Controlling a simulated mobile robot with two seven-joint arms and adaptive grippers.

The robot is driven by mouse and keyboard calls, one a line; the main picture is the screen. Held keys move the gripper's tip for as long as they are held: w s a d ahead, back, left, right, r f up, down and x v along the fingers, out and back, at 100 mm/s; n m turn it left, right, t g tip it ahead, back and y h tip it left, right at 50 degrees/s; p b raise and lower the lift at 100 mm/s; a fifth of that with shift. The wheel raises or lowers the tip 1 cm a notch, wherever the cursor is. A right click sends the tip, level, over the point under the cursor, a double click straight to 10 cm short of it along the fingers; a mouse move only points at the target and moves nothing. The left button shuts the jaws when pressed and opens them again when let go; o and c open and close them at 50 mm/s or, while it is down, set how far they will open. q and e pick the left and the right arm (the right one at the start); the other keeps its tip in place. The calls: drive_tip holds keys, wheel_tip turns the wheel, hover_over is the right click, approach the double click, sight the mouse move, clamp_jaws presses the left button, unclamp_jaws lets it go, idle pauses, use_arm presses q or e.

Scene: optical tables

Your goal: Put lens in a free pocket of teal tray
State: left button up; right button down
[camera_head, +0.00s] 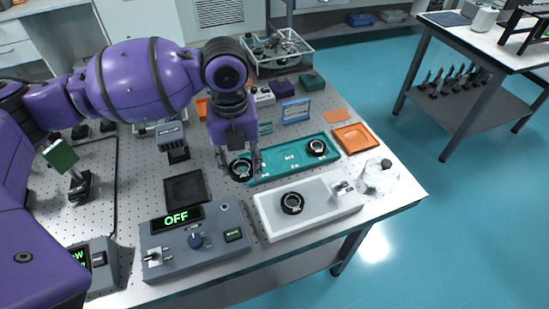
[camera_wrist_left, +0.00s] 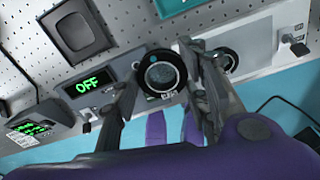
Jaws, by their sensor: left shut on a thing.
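My left gripper (camera_head: 240,162) hangs from the purple arm and is shut on a black-ringed lens (camera_head: 241,172). The held lens also shows between the fingers in the left wrist view (camera_wrist_left: 162,73). It is at the left end of the teal tray (camera_head: 262,178); I cannot tell its height above the table. Another black-ringed lens (camera_head: 316,147) sits in the tray's right part. The tray's middle shows bare with pale markings. A further lens (camera_head: 292,203) lies on the white block (camera_head: 325,205), and it shows in the left wrist view (camera_wrist_left: 226,60). My right gripper is not in view.
A grey control box (camera_head: 197,240) reading OFF stands in front, left of the white block. A black square tray (camera_head: 186,187) lies behind it. An orange tray (camera_head: 354,138) lies right of the teal tray. Small boxes and a blue-framed card (camera_head: 296,111) stand behind.

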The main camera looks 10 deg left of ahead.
use_arm(q)
drive_tip(key=w+f, duration=0.3)
drive_tip(key=w, duration=0.1)
drive_tip(key=w+f, duration=0.3)
drive_tip(key=w, duration=0.1)
drive_tip(key=w+f+b, duration=0.1)
drive_tip(key=w+f, duration=0.2)
drive_tip(key=w, duration=0.1)
drive_tip(key=shift+w+d+f, duration=0.1)
drive_tip(key=shift+w+d, duration=0.15)
drive_tip(key=shift+d, duration=0.05)
drive_tip(key=shift+w+f, duration=0.15)
drive_tip(key=shift+f, duration=1.55)
drive_tip(key=shift+f, duration=0.2)
drive_tip(key=o, duration=0.9)
